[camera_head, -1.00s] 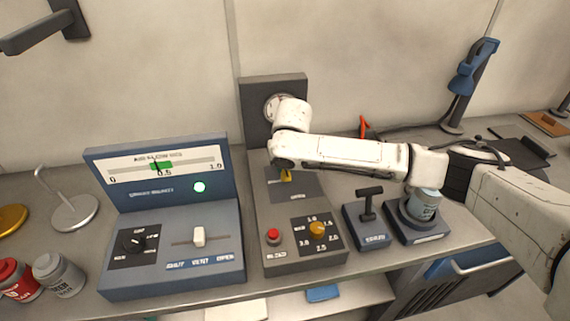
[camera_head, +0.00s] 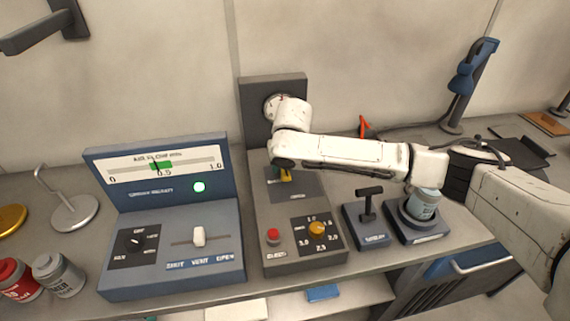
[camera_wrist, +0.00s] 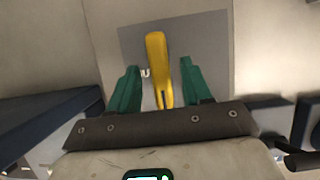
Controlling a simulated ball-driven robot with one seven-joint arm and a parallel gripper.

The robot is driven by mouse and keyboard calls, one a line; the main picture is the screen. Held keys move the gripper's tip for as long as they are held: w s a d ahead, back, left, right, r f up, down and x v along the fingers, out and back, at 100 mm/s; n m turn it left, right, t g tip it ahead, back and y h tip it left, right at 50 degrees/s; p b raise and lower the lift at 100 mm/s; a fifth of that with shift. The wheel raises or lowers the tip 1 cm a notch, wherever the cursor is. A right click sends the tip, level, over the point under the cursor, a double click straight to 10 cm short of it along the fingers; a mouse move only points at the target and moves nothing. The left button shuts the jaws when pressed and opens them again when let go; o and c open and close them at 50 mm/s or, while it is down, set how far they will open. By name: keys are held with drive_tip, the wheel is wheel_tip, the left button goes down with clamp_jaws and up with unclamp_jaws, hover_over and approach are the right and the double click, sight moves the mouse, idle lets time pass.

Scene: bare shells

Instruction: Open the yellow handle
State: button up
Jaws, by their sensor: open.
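The yellow handle (camera_wrist: 158,62) lies on a dark grey plate (camera_wrist: 205,50) on the light grey console. In the wrist view it stands between the two green fingers of my gripper (camera_wrist: 160,85), with a gap on each side. The gripper is open and holds nothing. In the head view only a small part of the yellow handle (camera_head: 287,175) shows below my wrist, with a bit of a green finger beside it. My arm hides the rest of the handle and most of the gripper.
On the same console are a red button (camera_head: 272,236) and an orange knob (camera_head: 317,228). A blue panel (camera_head: 165,175) with a lit green lamp stands to the left. A black lever unit (camera_head: 369,215) and a grey-blue canister (camera_head: 423,204) stand right, under my arm.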

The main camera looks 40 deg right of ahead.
drive_tip(key=b+v, duration=0.1)
drive_tip(key=v, duration=0.9)
drive_tip(key=shift+s+r, duration=0.2)
drive_tip(key=shift+r, duration=0.15)
drive_tip(key=shift+a, duration=0.15)
drive_tip(key=shift+f, duration=0.1)
